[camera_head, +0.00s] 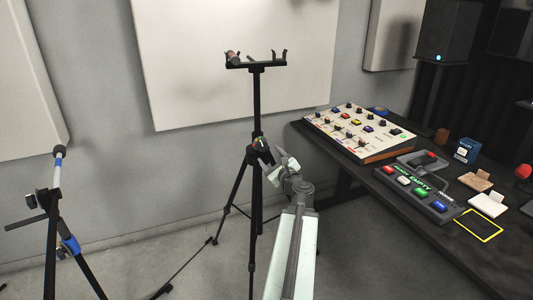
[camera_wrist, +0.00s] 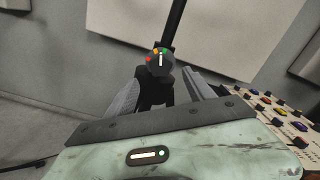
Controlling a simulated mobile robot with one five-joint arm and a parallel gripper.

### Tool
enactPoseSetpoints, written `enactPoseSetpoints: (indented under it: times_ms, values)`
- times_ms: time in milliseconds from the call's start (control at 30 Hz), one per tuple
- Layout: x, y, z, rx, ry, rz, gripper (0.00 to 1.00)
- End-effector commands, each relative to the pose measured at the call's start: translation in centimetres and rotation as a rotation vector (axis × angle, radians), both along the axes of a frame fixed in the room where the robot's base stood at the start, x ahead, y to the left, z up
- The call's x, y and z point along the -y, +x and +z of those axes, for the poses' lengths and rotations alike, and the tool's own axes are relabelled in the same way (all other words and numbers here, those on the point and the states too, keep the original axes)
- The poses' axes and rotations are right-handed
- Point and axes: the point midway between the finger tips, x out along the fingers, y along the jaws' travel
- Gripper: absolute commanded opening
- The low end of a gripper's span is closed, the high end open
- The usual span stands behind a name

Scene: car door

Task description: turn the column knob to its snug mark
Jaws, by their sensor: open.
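The column knob (camera_wrist: 153,68) is a dark round knob on the black tripod stand's column (camera_head: 254,190). Its face carries a white pointer line and red, orange-yellow and green marks. In the wrist view the line stands nearly upright, close to the green and orange marks; I cannot read which mark is the snug one. In the head view the knob (camera_head: 257,142) is small, just beyond my gripper (camera_head: 271,158). My gripper, seen in the wrist view (camera_wrist: 160,76), is open, with a finger on either side of the knob's line. I cannot tell whether either finger touches it.
The dark desk (camera_head: 410,215) on the right holds a mixer (camera_head: 359,132), a pedal box (camera_head: 415,190) and small items. A microphone stand (camera_head: 55,215) with a blue clamp is at the left. The tripod's legs spread on the floor. Wall panels (camera_head: 235,60) are behind.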

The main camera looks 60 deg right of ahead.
Motion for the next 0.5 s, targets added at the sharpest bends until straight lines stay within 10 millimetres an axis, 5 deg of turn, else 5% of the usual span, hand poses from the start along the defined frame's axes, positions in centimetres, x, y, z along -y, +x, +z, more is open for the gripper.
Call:
enactPoseSetpoints:
  times_ms: [267,500]
  values:
    - [0.08,-0.01,0.01,0.028,0.038,-0.001,0.62]
    - [0.34,0.09,0.02,0.28,0.381,-0.006,0.62]
